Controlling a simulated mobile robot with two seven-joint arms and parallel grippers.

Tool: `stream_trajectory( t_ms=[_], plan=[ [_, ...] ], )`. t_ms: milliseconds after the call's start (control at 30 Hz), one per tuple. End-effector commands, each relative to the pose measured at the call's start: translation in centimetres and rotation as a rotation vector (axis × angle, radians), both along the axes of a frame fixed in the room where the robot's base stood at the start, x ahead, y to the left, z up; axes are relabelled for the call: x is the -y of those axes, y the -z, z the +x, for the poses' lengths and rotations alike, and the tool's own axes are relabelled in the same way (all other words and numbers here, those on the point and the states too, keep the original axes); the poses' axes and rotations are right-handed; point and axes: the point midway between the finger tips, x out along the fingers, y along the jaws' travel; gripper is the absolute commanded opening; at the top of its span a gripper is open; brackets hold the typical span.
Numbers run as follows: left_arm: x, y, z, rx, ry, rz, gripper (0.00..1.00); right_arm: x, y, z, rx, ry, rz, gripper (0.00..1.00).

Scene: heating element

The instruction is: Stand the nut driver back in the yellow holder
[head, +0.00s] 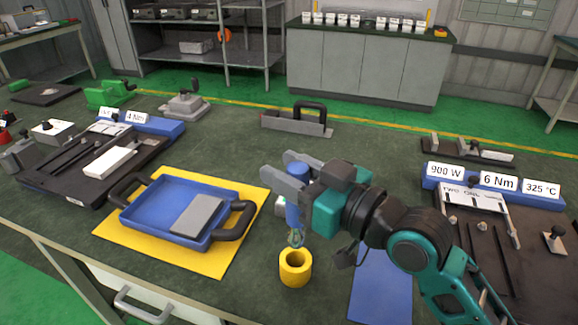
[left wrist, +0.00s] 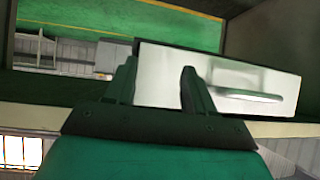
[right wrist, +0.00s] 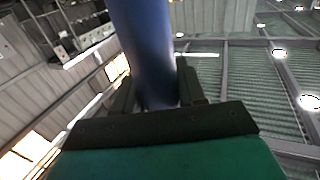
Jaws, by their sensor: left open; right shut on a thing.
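The nut driver (head: 293,207) has a blue handle and a metal tip pointing down. My right gripper (head: 285,188) is shut on its handle and holds it roughly upright. The yellow holder (head: 295,268), a short round cup with a hole in its top, stands on the green bench below. The driver's tip appears just above the holder's far rim, apart from it as far as I can tell. In the right wrist view the blue handle (right wrist: 145,45) rises between the fingers. My left gripper (left wrist: 160,88) is open and empty in the left wrist view, near a drawer front with a handle.
A blue tray (head: 150,218) with black handles and a grey block lies on a yellow mat (head: 222,262), left of the holder. A blue mat (head: 380,290) lies to the right. Fixture boards with labels (head: 499,181) stand at both sides. Bare bench surrounds the holder.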

Motion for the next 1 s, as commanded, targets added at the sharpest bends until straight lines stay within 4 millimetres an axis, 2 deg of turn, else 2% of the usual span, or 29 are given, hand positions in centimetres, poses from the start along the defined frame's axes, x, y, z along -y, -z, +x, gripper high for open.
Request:
stream_trajectory(
  t_ms=[100, 333, 1000],
  plan=[
    [0.0, 1.2, 0.0, 0.000, 0.000, 0.000, 0.54, 0.0, 1.5, 0.0, 0.003, 0.001, 0.002, 0.00],
    [0.0, 2.2, 0.3, 0.005, 0.001, 0.000, 0.54, 0.0, 3.1, 0.0, 0.003, 0.001, 0.002, 0.00],
    [0.0, 2.2, 0.4, 0.009, 0.000, -0.001, 0.54, 0.0, 3.3, 0.0, 0.004, 0.001, 0.003, 0.00]
  ],
)
